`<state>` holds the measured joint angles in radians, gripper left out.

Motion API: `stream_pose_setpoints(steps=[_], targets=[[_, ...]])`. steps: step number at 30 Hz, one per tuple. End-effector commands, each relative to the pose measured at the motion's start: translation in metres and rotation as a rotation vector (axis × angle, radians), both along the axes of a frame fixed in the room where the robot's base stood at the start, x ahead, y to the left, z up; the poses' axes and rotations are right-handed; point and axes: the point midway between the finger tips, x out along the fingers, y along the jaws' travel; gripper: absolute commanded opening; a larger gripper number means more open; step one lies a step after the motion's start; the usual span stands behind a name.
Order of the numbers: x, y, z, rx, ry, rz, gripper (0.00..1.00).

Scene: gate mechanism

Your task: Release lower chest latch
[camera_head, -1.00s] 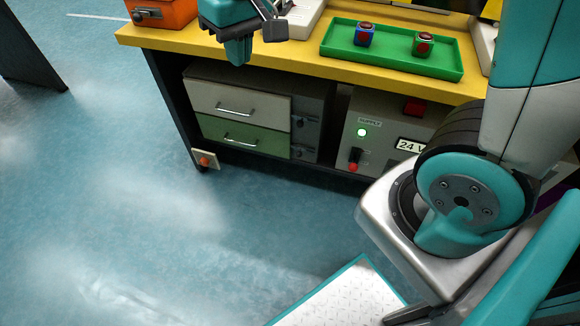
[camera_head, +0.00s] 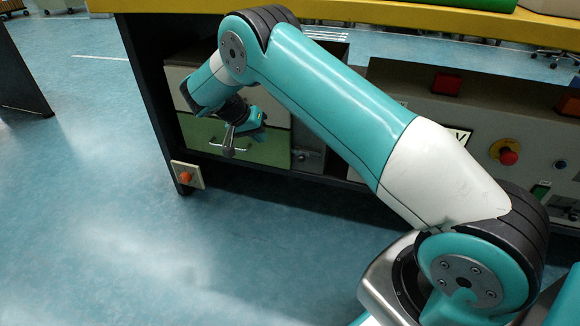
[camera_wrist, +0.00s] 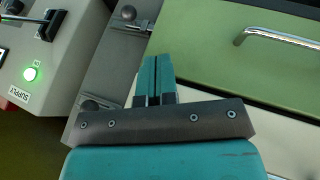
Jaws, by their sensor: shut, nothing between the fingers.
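The lower chest latch (camera_wrist: 130,16), a dark round knob with a small bar, sits on the grey side strip beside the green drawer (camera_wrist: 225,55) in the wrist view. In the head view the lower latch (camera_head: 300,156) is small, right of the green drawer (camera_head: 265,150). The upper latch (camera_wrist: 92,104) shows beside my gripper's body, partly covered. My gripper (camera_wrist: 156,62) is shut and empty, its teal fingertips just short of the lower latch in the picture. Contact is not visible. In the head view my gripper (camera_head: 256,124) is in front of the drawers.
A supply box with a lit green lamp (camera_wrist: 30,74) and a black lever (camera_wrist: 49,24) stands close beside the latches. The yellow bench top (camera_head: 400,18) overhangs the chest. A drawer handle (camera_wrist: 275,38) sticks out from the green drawer. Floor in front is clear.

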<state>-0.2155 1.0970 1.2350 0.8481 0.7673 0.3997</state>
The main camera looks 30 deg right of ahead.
Motion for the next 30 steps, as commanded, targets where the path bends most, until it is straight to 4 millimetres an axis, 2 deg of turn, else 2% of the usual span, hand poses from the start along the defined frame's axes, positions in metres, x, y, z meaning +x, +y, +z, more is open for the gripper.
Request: stream_pose_setpoints(steps=[8, 13, 27, 30], targets=[[0.000, 0.000, 0.001, -0.001, 0.000, -0.001, 0.00], [0.000, -0.005, -0.008, -0.001, 0.001, -0.001, 0.00], [-0.002, -0.056, -0.089, 0.000, 0.002, -0.002, 0.00], [-0.012, -0.068, -0.089, 0.000, 0.000, -0.002, 0.00]])
